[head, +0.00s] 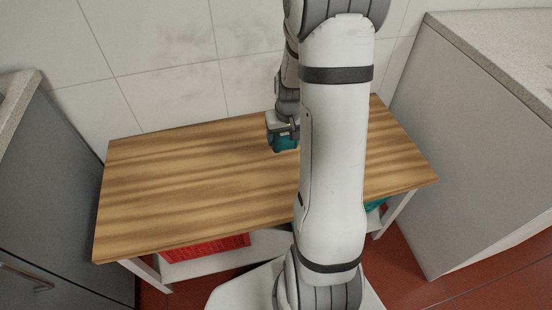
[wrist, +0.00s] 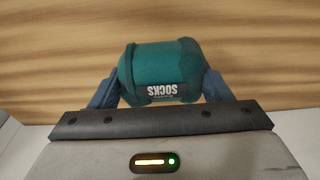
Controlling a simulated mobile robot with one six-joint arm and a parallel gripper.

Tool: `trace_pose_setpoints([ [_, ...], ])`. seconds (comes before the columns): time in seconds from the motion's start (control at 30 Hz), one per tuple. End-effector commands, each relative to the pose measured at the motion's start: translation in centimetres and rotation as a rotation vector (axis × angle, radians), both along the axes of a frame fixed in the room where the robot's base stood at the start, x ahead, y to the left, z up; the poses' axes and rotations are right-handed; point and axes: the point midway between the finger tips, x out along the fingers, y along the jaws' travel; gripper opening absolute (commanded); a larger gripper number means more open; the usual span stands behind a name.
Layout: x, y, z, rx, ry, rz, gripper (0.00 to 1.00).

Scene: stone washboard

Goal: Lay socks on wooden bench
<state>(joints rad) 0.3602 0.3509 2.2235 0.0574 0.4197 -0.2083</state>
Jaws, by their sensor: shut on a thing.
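The socks (wrist: 165,68) are a rolled teal bundle with a dark label reading "SOCKS", upside down in the wrist view. My gripper (wrist: 162,88) is shut on the bundle, with one blue finger at each side. In the head view my gripper (head: 284,138) points down over the back middle of the wooden bench (head: 180,190), and the teal socks (head: 285,144) show just below it. The bench has a striped brown top. I cannot tell whether the socks touch the bench top. My arm hides part of the bench to the right of the gripper.
The bench top is clear on the left. A red basket (head: 205,249) and a partly hidden teal item (head: 374,204) are below the bench top. Grey cabinets stand at the left (head: 60,190) and right (head: 470,150). A tiled wall (head: 150,60) is behind.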

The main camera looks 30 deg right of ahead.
Motion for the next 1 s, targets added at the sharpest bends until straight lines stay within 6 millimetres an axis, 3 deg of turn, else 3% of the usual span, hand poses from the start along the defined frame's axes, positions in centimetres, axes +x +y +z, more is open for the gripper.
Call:
trace_pose_setpoints([
  [0.1, 0.0, 0.0, -2.6, 0.002, 0.004, 0.000, 0.47],
  [0.37, 0.0, 0.1, -4.8, 0.001, 0.001, 0.001, 0.47],
  [0.53, 0.0, 0.1, -7.3, 0.001, 0.003, 0.001, 0.47],
  [0.93, 0.1, 0.1, -8.1, 0.000, 0.000, 0.002, 0.47],
  [0.97, 0.1, 0.1, -8.1, 0.000, 0.000, 0.002, 0.72],
  [1.0, 0.1, 0.1, -8.0, 0.000, 0.000, 0.002, 0.76],
])
